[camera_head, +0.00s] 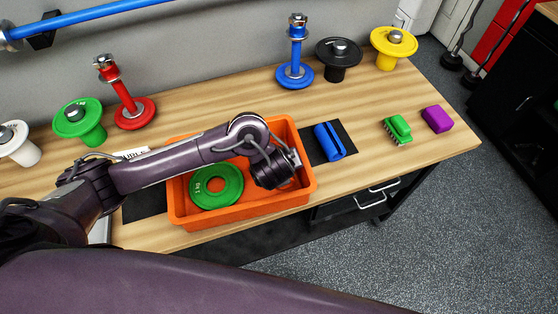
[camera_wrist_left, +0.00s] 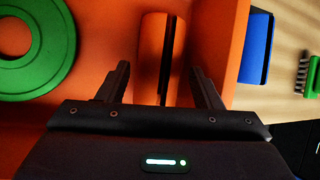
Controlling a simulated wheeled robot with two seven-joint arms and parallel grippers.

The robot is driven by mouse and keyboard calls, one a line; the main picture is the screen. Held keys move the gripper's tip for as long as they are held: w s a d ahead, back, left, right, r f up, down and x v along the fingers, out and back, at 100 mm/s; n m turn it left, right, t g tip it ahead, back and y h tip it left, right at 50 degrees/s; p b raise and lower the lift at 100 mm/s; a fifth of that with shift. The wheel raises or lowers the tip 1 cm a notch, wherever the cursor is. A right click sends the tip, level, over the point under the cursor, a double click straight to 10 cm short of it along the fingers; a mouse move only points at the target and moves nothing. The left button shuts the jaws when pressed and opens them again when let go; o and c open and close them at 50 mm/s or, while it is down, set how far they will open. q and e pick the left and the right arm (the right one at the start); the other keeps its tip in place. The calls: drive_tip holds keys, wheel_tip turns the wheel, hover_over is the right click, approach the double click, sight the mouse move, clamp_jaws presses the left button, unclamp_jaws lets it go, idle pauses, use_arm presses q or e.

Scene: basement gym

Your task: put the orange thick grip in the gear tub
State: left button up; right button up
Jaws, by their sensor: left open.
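The orange thick grip (camera_wrist_left: 152,48) shows in the left wrist view as a short cylinder with a dark lengthwise slit. It lies within the outline of the orange gear tub (camera_head: 240,212), near its right wall. In the head view my gripper and wrist hide the grip. My left gripper (camera_head: 284,177) is low over the right part of the tub. In the wrist view its fingers (camera_wrist_left: 160,70) are apart, one on each side of the grip, with gaps visible. Whether the grip rests on the tub floor I cannot tell. My right gripper is not in view.
A green ring plate (camera_head: 216,197) lies in the tub's left part. Right of the tub are a blue thick grip (camera_head: 329,142) on a dark mat, a green brush (camera_head: 398,129) and a purple block (camera_head: 437,119). Several plate stands line the bench's back.

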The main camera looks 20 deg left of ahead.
use_arm(q)
drive_tip(key=p+v, duration=0.6)
drive_tip(key=v, duration=0.3)
drive_tip(key=shift+p, duration=0.4)
drive_tip(key=shift+s+f, duration=0.1)
